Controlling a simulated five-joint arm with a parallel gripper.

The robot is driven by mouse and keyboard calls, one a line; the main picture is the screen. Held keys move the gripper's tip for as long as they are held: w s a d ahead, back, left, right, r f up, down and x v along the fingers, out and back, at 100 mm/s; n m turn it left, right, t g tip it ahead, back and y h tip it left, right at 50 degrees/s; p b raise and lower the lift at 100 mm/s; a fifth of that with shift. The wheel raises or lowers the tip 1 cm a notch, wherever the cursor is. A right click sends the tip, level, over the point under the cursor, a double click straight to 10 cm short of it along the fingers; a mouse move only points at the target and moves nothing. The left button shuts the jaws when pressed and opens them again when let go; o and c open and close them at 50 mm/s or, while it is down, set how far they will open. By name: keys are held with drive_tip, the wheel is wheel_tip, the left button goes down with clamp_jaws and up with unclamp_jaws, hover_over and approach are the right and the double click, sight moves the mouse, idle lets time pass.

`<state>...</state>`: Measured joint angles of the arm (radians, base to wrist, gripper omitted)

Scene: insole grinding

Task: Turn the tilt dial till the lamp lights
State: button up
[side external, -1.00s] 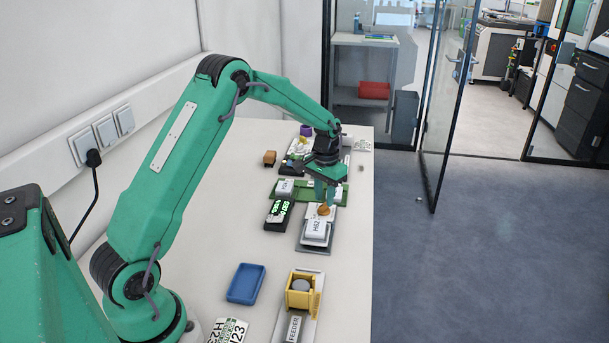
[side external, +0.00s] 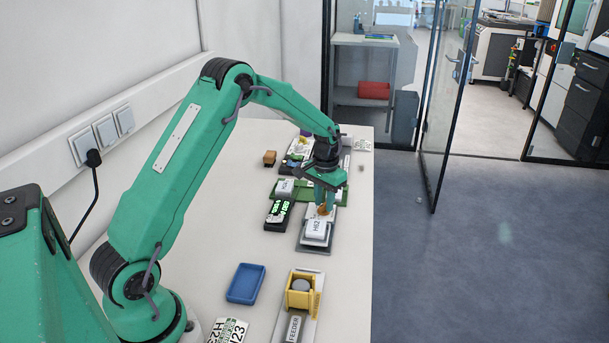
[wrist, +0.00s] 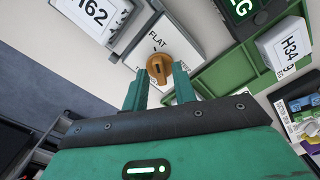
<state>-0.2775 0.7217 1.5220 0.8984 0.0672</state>
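The tilt dial is an orange-brown knob (wrist: 160,69) with a dark slot, on a white block (wrist: 178,42) marked FLAT. My gripper (wrist: 159,73) has its two green fingers on either side of the knob, with a gap showing at each side. In the side view my gripper (side external: 322,204) points down over the knob (side external: 323,211), just behind a white labelled block (side external: 316,228). I cannot pick out a lit lamp. The light bar in the wrist view is on my own gripper.
A dark box with glowing green characters (side external: 278,213) stands left of the dial, and a green tray (side external: 339,195) lies behind it. A blue tray (side external: 246,283) and a yellow feeder (side external: 301,290) stand nearer. The table's left middle is clear.

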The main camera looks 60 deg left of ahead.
drive_tip(key=shift+f, duration=0.4)
drive_tip(key=shift+r, duration=0.1)
idle(0.5)
clamp_jaws()
drive_tip(key=m, duration=1)
drive_tip(key=shift+c, duration=1.4)
unclamp_jaws()
drive_tip(key=shift+m, duration=0.3)
drive_tip(key=shift+o, duration=1.4)
